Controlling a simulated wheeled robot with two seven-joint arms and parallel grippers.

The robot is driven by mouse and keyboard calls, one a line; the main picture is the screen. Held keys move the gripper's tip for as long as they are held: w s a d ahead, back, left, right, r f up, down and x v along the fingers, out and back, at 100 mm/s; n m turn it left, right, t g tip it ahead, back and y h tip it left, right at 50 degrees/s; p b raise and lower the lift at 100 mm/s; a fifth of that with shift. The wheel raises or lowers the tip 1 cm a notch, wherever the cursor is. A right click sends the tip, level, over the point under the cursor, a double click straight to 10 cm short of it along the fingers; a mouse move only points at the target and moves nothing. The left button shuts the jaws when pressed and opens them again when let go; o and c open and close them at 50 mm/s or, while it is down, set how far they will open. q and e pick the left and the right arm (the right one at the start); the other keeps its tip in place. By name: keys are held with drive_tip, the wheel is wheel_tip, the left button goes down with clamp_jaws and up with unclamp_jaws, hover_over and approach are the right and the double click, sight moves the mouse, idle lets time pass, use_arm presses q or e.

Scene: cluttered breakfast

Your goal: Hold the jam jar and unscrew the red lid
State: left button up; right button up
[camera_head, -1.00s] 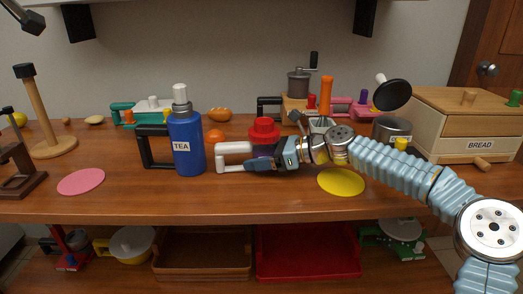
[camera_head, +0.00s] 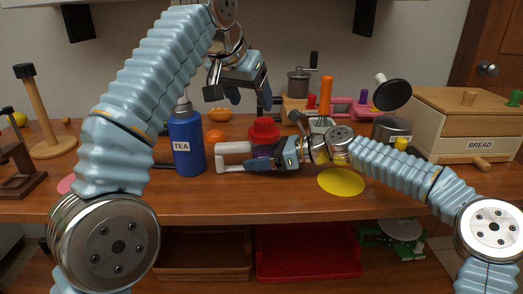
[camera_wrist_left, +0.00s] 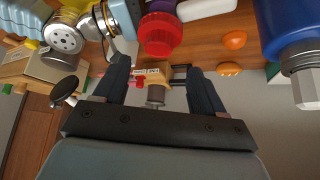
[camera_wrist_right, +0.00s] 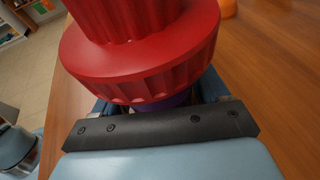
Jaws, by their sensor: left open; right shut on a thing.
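The jam jar (camera_head: 262,150) stands on the table with its red lid (camera_head: 264,129) on top; its body looks purple and is mostly hidden. A white handle sticks out on its left. My right gripper (camera_head: 273,158) is shut on the jar body, below the lid. In the right wrist view the red lid (camera_wrist_right: 140,50) fills the upper middle. In the left wrist view the lid (camera_wrist_left: 159,34) shows at top centre, beyond the open fingers (camera_wrist_left: 160,95).
A blue tea bottle (camera_head: 187,145) stands left of the jar. A yellow disc (camera_head: 341,182) lies at front right. A wooden bread box (camera_head: 455,125) stands at the right.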

sight(260, 123)
use_arm(q)
drive_tip(key=x, duration=0.9)
drive_tip(key=shift+s, duration=0.1)
drive_tip(key=shift+f, duration=0.1)
drive_tip(key=shift+f, duration=0.15)
drive_tip(key=c, duration=1.2)
drive_tip(key=o, duration=1.4)
drive_tip(key=shift+f, duration=0.1)
drive_tip(key=shift+c, duration=0.2)
drive_tip(key=v, duration=0.8)
drive_tip(key=shift+r, duration=0.2)
